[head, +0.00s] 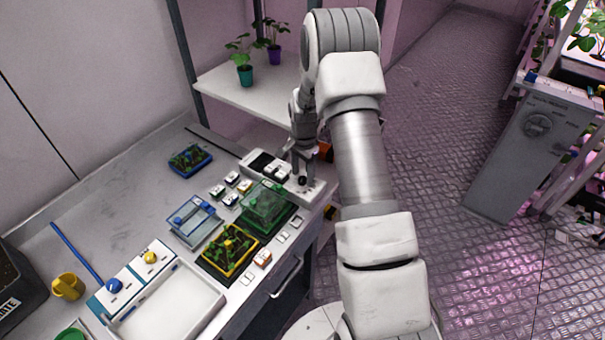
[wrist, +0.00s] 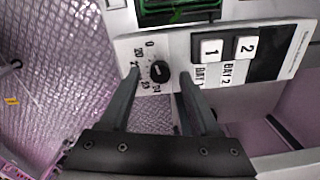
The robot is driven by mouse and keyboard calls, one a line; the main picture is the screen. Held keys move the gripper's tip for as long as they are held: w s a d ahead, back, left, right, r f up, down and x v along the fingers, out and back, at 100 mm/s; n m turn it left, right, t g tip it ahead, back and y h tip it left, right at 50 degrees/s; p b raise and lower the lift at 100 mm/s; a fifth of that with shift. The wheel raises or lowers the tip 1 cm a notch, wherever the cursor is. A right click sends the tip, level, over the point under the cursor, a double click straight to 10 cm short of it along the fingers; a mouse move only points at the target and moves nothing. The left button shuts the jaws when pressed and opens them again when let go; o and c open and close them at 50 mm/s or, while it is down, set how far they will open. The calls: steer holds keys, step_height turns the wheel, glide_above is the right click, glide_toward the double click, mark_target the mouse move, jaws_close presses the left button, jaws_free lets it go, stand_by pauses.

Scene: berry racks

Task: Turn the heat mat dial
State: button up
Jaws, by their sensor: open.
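The heat mat dial is a small black knob (wrist: 159,72) on a white control panel (wrist: 180,45), with a printed ring of numbers around it. In the head view the knob (head: 302,181) sits at the near right end of the panel, at the bench's right edge. My gripper (wrist: 156,82) is open and empty, with one finger on either side of the knob in the wrist view. I cannot tell whether a finger touches it. In the head view my gripper (head: 301,165) is above the panel, partly hidden by my arm.
A green-lidded seedling tray (head: 268,205) stands close to the panel. A yellow tray (head: 230,250) and a blue tray (head: 190,160) are on the bench. A shelf with potted plants is behind.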

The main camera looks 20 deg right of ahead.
steer(key=shift+f, duration=0.5)
jaws_close()
